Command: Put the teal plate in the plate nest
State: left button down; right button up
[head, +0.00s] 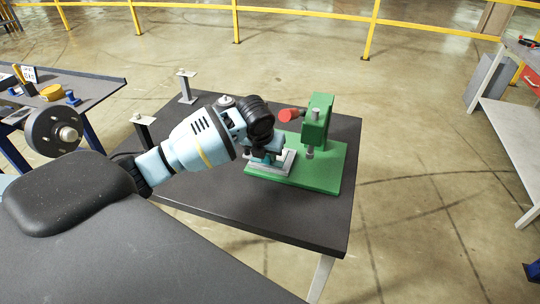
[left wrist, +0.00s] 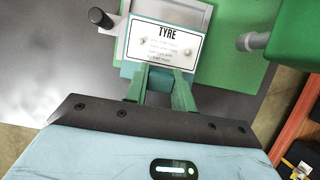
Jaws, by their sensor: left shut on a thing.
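The teal plate (left wrist: 163,58) carries a white label reading "TYRE" and shows a teal edge below it in the left wrist view. My left gripper (left wrist: 160,85) is shut on its near edge. In the head view my left gripper (head: 266,152) points down over the green press's base, and the plate is mostly hidden by it. The plate nest (head: 285,168) is a pale grey fixture on that base, right under the gripper. It also shows behind the plate in the left wrist view (left wrist: 192,12). I cannot tell whether the plate touches the nest. My right gripper is out of view.
The green press (head: 317,122), with a red knob (head: 288,115) and a grey ram, stands close to the right of the gripper. Two metal brackets stand at the left of the dark table (head: 310,228). The table's front is clear.

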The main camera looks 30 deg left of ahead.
pick_arm(q)
jog(key=shift+w+a+f, duration=0.1)
jog(key=shift+w+a, duration=0.15)
jog(key=shift+w, duration=0.6)
jog(key=shift+w+a, duration=0.2)
jog(key=shift+w, duration=0.65)
jog(key=shift+f, duration=1.7)
jog(key=shift+f, duration=0.1)
jog(key=shift+f, duration=0.15)
jog(key=c, duration=1.2)
grip_release()
jog(key=shift+o, duration=0.2)
jog(key=shift+s+r, duration=0.1)
jog(key=shift+r, duration=0.4)
jog(key=shift+v, duration=3.45)
jog(key=shift+s, duration=0.1)
